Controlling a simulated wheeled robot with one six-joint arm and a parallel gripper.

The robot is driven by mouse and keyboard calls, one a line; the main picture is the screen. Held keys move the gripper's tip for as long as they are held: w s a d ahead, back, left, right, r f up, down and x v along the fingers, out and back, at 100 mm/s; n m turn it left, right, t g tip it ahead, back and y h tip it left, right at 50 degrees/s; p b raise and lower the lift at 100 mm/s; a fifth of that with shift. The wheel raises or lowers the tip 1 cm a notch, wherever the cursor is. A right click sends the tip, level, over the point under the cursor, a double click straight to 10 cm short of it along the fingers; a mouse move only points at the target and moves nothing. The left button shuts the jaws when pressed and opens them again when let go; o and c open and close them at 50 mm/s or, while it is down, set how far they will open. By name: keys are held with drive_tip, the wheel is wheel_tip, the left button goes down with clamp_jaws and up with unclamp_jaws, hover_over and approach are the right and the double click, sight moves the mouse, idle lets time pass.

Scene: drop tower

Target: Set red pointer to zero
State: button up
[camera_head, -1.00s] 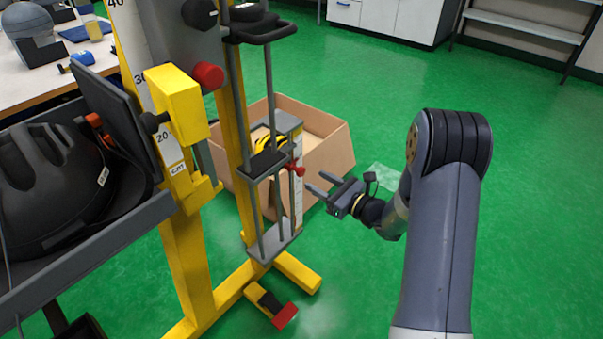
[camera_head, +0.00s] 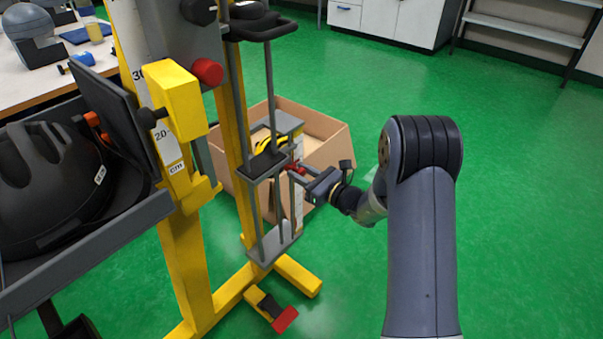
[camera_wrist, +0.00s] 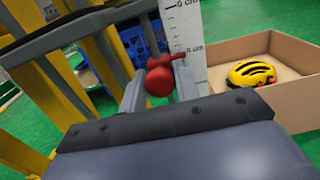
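The red pointer (camera_wrist: 160,78) is a round red knob with a thin arm reaching to the white scale (camera_wrist: 186,35) in the wrist view. In the head view the red pointer (camera_head: 297,167) is partly hidden by my gripper. My gripper (camera_wrist: 158,88) has its two grey fingers apart, one on each side of the knob. I cannot tell whether either finger touches it. The pointer arm lies below the upper "0 cm" marking, near a lower marking that is hard to read. In the head view my gripper (camera_head: 296,172) reaches the tower's scale from the right.
The yellow drop tower (camera_head: 190,250) with grey rods stands at left. A cardboard box (camera_head: 335,150) with a yellow helmet (camera_wrist: 251,73) stands behind the scale. A black helmet (camera_head: 50,190) rests on a grey tray at left. Green floor to the right is clear.

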sight(302, 169)
clamp_jaws()
wheel_tip(302, 169, up, 3)
drive_tip(key=shift+p, duration=0.7)
drive_tip(key=shift+f, duration=0.1)
drive_tip(key=shift+o, duration=2)
unclamp_jaws()
drive_tip(key=p+v, duration=0.1)
drive_tip(key=v, duration=0.9)
drive_tip(key=shift+s+d+p, duration=0.3)
